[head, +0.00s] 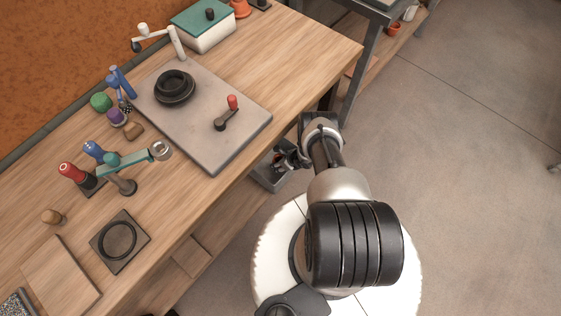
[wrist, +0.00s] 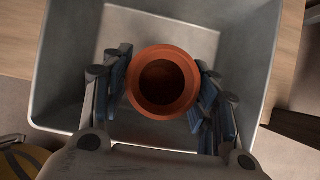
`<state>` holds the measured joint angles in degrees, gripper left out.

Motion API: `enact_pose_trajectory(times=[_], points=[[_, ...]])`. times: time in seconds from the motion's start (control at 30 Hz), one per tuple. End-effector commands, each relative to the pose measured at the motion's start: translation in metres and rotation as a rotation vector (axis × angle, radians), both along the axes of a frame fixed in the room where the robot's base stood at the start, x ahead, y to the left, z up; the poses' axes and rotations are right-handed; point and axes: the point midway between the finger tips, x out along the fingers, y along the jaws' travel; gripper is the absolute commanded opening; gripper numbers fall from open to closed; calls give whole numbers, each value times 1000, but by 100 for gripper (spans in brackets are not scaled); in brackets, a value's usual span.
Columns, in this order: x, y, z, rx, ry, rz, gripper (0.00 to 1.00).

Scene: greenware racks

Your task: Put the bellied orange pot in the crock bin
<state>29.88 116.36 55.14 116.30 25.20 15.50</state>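The bellied orange pot (wrist: 163,106) is upright in the wrist view, its round mouth facing the camera. My gripper (wrist: 163,84) has its blue-padded fingers against both sides of the pot and appears to hold it. The grey crock bin (wrist: 70,70) surrounds the pot in this picture, with the pot in front of its inner floor and walls. I cannot tell how far the pot is above the floor. In the head view, my gripper (head: 288,160) reaches down at the bin (head: 268,180) beside the bench; the pot is largely hidden there.
The wooden bench (head: 310,50) stands along the left, its edge close to the bin. It carries a grey slab (head: 190,135) with a black ring, a green-lidded box (head: 205,30) and several hand tools. Open concrete floor (head: 470,150) lies to the right.

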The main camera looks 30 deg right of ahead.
Motion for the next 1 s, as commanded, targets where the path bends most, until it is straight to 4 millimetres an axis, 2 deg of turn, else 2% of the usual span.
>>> enact_pose_trajectory(times=[0.27, 0.67, 0.87, 1.0], points=[[0, 0, 0, 0, 1, 0, 73], [-2, -1, 4, 1, 1, 0, 73], [-13, -5, 29, 2, 2, -3, 73], [-26, -11, 56, 1, 1, -5, 73]])
